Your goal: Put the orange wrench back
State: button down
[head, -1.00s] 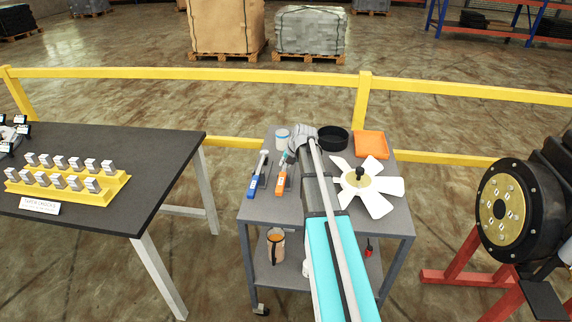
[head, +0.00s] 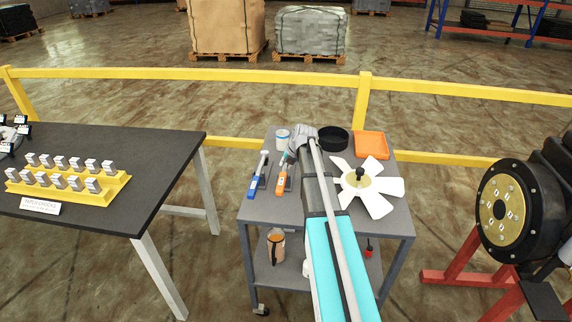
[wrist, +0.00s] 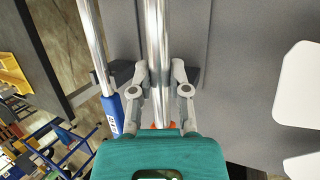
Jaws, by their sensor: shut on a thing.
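The orange wrench (head: 282,185) has an orange handle and a silver shaft. It lies over the grey cart top, with its handle toward the front. My gripper (head: 289,158) reaches over the cart and is shut on its shaft. In the wrist view, the fingers of my gripper (wrist: 159,76) close on both sides of the silver shaft (wrist: 157,40). Only a bit of the orange handle shows there, behind the teal wrist housing. Dark holder pieces show beside the shaft. I cannot tell whether the wrench rests in them or hangs just above.
A blue-handled wrench (head: 253,186) lies close on the left and also shows in the wrist view (wrist: 112,113). A white fan (head: 345,188) lies to the right. A white cup (head: 282,136), a black round tray (head: 333,130) and an orange tray (head: 371,144) stand behind.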

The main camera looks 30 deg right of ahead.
jog(key=shift+f+b, duration=1.5)
jog(key=shift+b, duration=0.05)
jog(key=c, duration=0.5)
grip_release()
jog(key=shift+r, duration=0.2)
notch_tip(320, 180, up, 9)
jog(key=p, duration=0.9)
jog(key=shift+f, duration=0.15)
dwell(0.4)
